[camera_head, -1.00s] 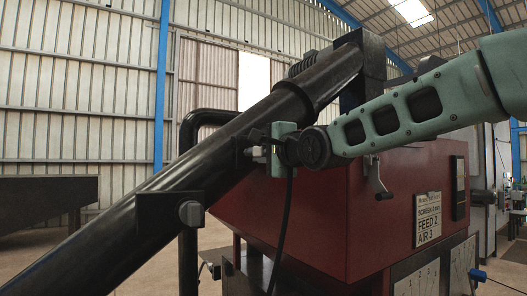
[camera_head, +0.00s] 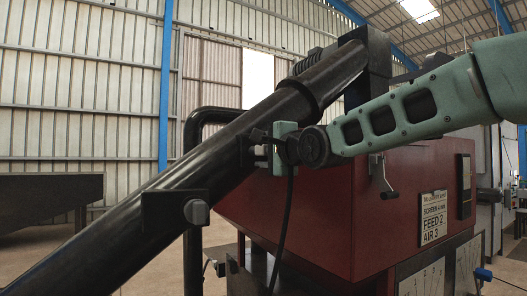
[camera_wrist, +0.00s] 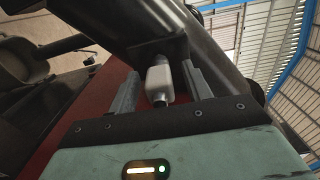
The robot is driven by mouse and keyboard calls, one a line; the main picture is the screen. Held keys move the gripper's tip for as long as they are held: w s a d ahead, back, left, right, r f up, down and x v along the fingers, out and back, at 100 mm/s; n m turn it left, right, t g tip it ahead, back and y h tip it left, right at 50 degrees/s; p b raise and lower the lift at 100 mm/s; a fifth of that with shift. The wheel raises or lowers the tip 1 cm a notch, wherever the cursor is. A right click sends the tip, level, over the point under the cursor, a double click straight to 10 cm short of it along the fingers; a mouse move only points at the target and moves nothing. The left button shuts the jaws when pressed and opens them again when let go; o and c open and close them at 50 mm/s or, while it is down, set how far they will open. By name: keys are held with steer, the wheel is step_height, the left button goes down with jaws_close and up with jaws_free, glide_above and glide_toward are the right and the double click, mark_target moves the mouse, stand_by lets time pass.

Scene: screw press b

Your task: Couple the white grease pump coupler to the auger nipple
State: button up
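The white grease pump coupler (camera_wrist: 160,80) sits between the two grey fingers of my gripper (camera_wrist: 162,72) in the wrist view. A narrow gap shows on each side of it, so the fingers look open around it. Its far metal end meets a dark block on the black auger tube (camera_head: 150,190); the nipple itself is hidden there. In the head view my gripper (camera_head: 264,150) is beside the auger's upper block (camera_head: 246,152), and only a small pale part of the coupler shows. A black hose (camera_head: 283,225) hangs down below the gripper.
A red machine body (camera_head: 310,215) stands behind and right of the auger, with a small crank handle (camera_head: 383,180) and a sign (camera_head: 433,217). A lower block with a grey knob (camera_head: 196,212) sticks out from the tube. Open floor lies at the left.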

steer(key=b+v, duration=0.2)
steer(key=v, duration=1.5)
steer(key=shift+d, duration=0.2)
steer(key=shift+s, duration=0.1)
